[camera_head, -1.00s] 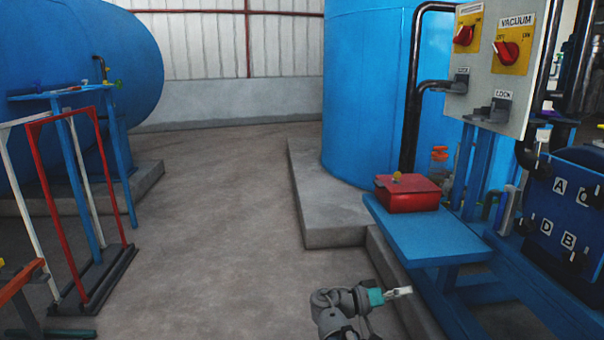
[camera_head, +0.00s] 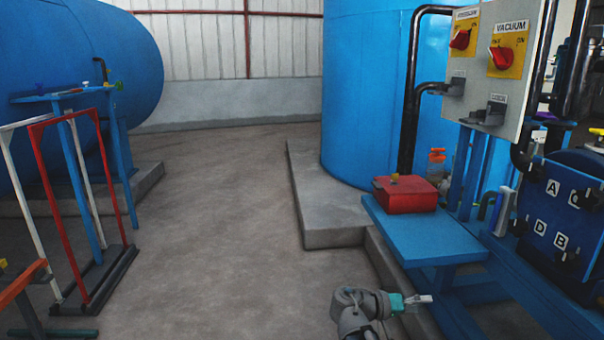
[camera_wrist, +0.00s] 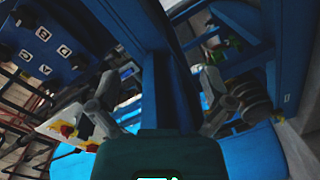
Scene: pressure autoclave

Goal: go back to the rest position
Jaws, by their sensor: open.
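My gripper (camera_head: 424,299) is at the bottom right of the head view, at the end of my folded grey arm. It points right, low beside the blue bench (camera_head: 424,232), and holds nothing that I can see. In the wrist view my gripper (camera_wrist: 160,100) shows two grey fingers spread wide apart, with blue frame beams beyond them. The gap between the fingers is empty. Whether the gripper touches the bench structure cannot be told.
A red box (camera_head: 405,194) sits on the bench. The control panel (camera_head: 492,62) with red knobs stands above it, and a blue lettered block (camera_head: 562,215) is at right. A red frame (camera_head: 50,190) stands at left. The middle floor (camera_head: 215,230) is clear.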

